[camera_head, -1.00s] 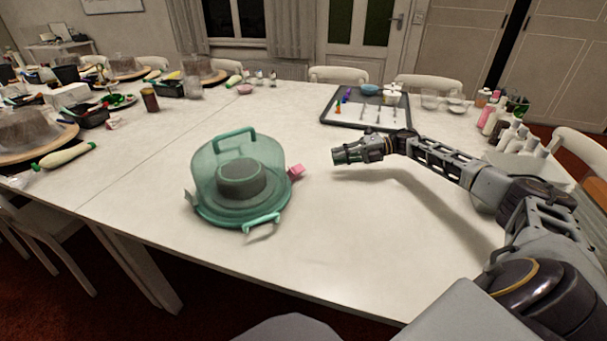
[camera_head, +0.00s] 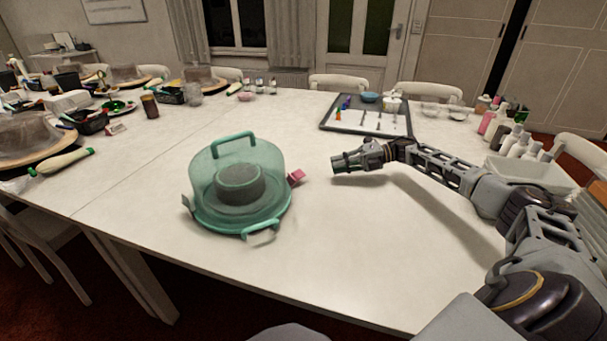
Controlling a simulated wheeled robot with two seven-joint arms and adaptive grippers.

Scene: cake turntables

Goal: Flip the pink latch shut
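A teal see-through cake carrier (camera_head: 237,187) with a handle on top stands on the white table, a dark round cake inside. Its pink latch (camera_head: 296,177) sticks outward from the right side of the base rim. A teal latch (camera_head: 261,229) juts out at the front, and a pale latch (camera_head: 187,203) shows at the left. My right gripper (camera_head: 336,163) hovers over the table to the right of the pink latch, apart from it, pointing left. Its fingers are too small to tell whether they are open or shut. My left gripper is out of view.
A dark-rimmed tray (camera_head: 366,117) with small tools lies behind my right gripper. Bottles (camera_head: 520,140) and a pale bin (camera_head: 530,172) stand at the right edge. Cake stands and bowls crowd the far left. The table around the carrier is clear.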

